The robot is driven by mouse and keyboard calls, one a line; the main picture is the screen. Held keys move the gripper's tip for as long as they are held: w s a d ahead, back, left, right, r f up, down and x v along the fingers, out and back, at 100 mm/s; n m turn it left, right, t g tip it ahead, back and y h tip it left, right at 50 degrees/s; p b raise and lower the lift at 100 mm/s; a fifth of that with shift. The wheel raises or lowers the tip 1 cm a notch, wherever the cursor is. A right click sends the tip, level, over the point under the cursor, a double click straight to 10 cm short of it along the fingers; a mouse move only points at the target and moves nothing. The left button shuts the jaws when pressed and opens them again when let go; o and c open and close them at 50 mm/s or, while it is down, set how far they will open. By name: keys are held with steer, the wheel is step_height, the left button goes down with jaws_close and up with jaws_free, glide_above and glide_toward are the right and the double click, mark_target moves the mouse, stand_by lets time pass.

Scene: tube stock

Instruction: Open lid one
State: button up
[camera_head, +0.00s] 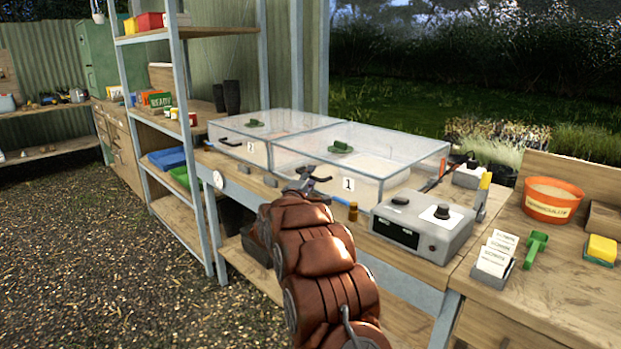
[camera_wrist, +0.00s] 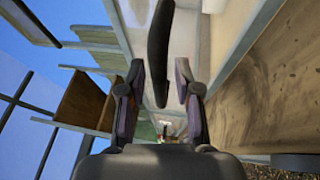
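The clear box labelled 1 (camera_head: 392,179) stands on the bench, its transparent lid (camera_head: 380,142) lying closed on top. A green knob (camera_head: 340,147) sits on that lid. My gripper (camera_head: 308,178) is at the box's front edge, left of the label. In the wrist view my gripper (camera_wrist: 160,78) is open, its fingers apart. A dark curved bar, seemingly the lid's handle (camera_wrist: 160,40), lies in line with the gap between them. I see no clear contact. In the head view my gripper and arm hide part of the front edge.
A second clear box labelled 2 (camera_head: 257,150) stands directly to the left, with a black front handle. A grey control unit (camera_head: 422,225) sits right of my arm. A metal-post shelf (camera_head: 178,75) stands left. An orange tub (camera_head: 552,200) and seed packets are at right.

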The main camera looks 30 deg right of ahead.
jaws_close()
steer(key=shift+r, duration=0.1)
stand_by(0.4)
